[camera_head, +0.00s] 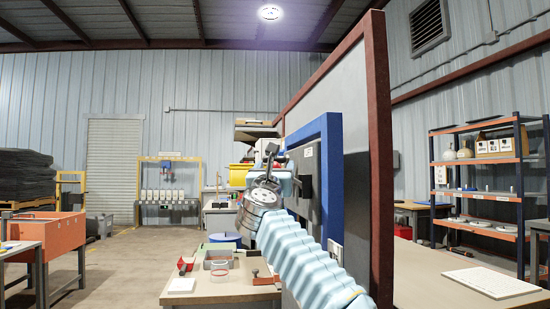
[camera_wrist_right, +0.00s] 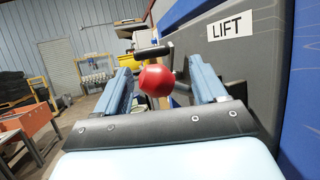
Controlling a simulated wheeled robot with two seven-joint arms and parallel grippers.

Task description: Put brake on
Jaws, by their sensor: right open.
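A red ball knob (camera_wrist_right: 160,79) shows in the right wrist view, between the two blue fingers of my right gripper (camera_wrist_right: 162,82). The fingers are open, with visible space on both sides of the knob; I cannot tell how deep between them it sits. A black handle (camera_wrist_right: 152,51) is just above and behind it, beside a dark panel with a LIFT label (camera_wrist_right: 230,27). In the head view my right gripper (camera_head: 272,168) is raised at the blue-framed panel (camera_head: 333,150), near a black lever (camera_head: 271,149). The knob is not clear there. No label reading brake shows. My left gripper is out of view.
A workbench (camera_head: 215,292) with small tools and trays stands below left of my right arm. A tall partition (camera_head: 376,120) rises to the right. A table with a white board (camera_head: 490,281) is at front right, shelves (camera_head: 490,195) behind.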

